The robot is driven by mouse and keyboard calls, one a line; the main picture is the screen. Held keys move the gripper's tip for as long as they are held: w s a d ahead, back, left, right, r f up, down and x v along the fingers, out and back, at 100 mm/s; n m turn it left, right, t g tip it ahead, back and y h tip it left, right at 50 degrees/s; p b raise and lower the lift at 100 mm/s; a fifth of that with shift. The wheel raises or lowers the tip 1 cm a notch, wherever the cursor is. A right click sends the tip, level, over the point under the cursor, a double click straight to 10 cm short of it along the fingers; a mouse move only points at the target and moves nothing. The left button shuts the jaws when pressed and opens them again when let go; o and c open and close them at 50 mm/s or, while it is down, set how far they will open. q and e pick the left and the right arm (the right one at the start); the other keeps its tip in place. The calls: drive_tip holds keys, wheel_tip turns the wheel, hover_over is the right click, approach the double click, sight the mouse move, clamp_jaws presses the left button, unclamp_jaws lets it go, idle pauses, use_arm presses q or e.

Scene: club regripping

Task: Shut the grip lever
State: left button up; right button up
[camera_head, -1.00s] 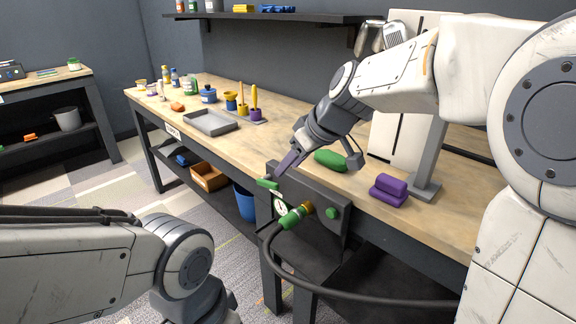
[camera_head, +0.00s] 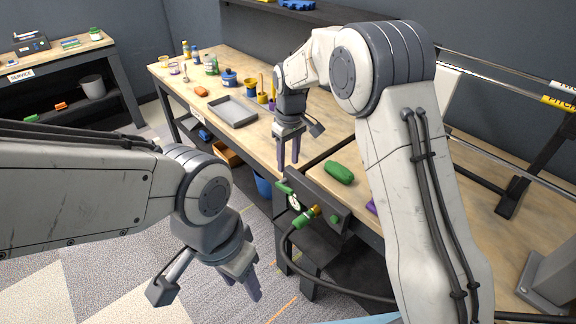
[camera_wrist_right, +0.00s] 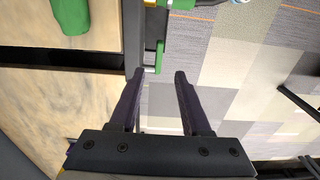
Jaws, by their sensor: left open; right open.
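A small green lever (camera_head: 284,187) sticks out at the left end of the dark panel (camera_head: 319,200) on the bench's front edge. It also shows in the right wrist view (camera_wrist_right: 159,57), just past the fingertips and apart from them. My right gripper (camera_head: 288,164) is open and empty, pointing down just above the lever. Its open fingers show in the right wrist view (camera_wrist_right: 160,73). My left gripper (camera_head: 240,284) is open and empty over the floor, left of the panel and well away from it.
The panel carries a gauge (camera_head: 294,201), a green-and-brass hose coupling (camera_head: 308,216) and a green knob (camera_head: 334,219). A dark hose (camera_head: 291,252) loops below. A green block (camera_head: 339,172) lies on the bench behind. A grey tray (camera_head: 233,111) and several pots stand farther back.

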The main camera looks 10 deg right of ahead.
sight(288, 188)
wheel_tip(288, 188, down, 11)
drive_tip(key=shift+r+p, duration=0.2)
drive_tip(key=shift+p, duration=0.6)
use_arm(q)
wheel_tip(288, 188, up, 2)
drive_tip(key=shift+r, duration=0.2)
use_arm(e)
clamp_jaws()
